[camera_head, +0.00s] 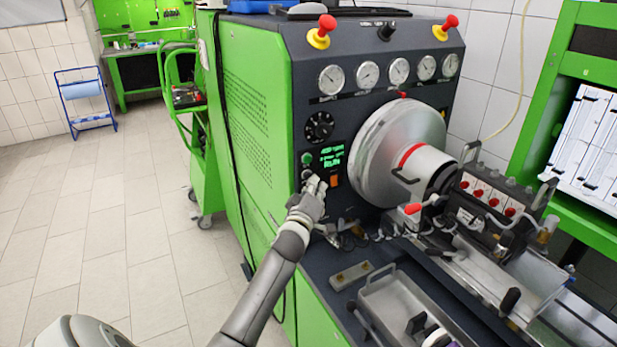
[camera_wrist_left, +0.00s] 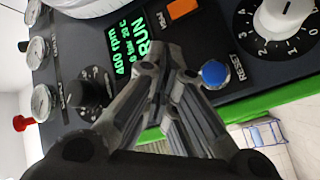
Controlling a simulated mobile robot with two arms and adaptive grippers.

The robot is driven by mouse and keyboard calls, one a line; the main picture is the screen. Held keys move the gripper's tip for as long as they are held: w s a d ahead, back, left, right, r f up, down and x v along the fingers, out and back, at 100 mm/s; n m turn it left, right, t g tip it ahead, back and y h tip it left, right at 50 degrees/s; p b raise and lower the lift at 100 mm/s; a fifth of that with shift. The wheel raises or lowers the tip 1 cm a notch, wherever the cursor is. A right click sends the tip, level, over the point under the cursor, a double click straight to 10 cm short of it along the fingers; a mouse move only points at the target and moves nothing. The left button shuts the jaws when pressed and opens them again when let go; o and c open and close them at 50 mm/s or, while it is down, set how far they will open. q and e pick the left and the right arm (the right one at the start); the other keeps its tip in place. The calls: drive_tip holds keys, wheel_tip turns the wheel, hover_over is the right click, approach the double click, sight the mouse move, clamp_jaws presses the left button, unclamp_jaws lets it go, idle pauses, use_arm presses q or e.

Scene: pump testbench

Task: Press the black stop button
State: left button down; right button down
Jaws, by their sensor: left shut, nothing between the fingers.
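My left gripper (camera_head: 318,182) is shut and empty, its fingertips in front of the control panel, below the green button (camera_head: 306,158) and left of the orange switch (camera_head: 335,181). In the left wrist view, the closed fingers (camera_wrist_left: 168,62) point at the panel between the green display (camera_wrist_left: 128,45), which reads 400 rpm and RUN, and the blue RESET button (camera_wrist_left: 214,73). I cannot make out the black stop button; the fingers cover part of the panel here. Contact with the panel cannot be told. My right gripper is not in view.
A black dial (camera_head: 320,126) sits above the display, with several gauges (camera_head: 368,74) higher up. Red emergency knobs (camera_head: 327,23) stand on top. A large metal drum (camera_head: 385,150) protrudes right of the panel. A metal tray (camera_head: 395,310) lies on the bench below. The floor at left is clear.

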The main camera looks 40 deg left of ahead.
use_arm(q)
drive_tip(key=shift+w+a, duration=0.25)
drive_tip(key=shift+a, duration=0.45)
idle(0.7)
drive_tip(key=shift+d, duration=0.1)
drive_tip(key=shift+s+d, duration=0.4)
drive_tip(key=shift+d, duration=0.35)
drive_tip(key=d, duration=0.1)
drive_tip(key=s+d, duration=0.1)
drive_tip(key=d, duration=0.1)
drive_tip(key=s+d+p, duration=0.1)
drive_tip(key=shift+d, duration=0.3)
drive_tip(key=shift+f, duration=0.1)
idle(0.9)
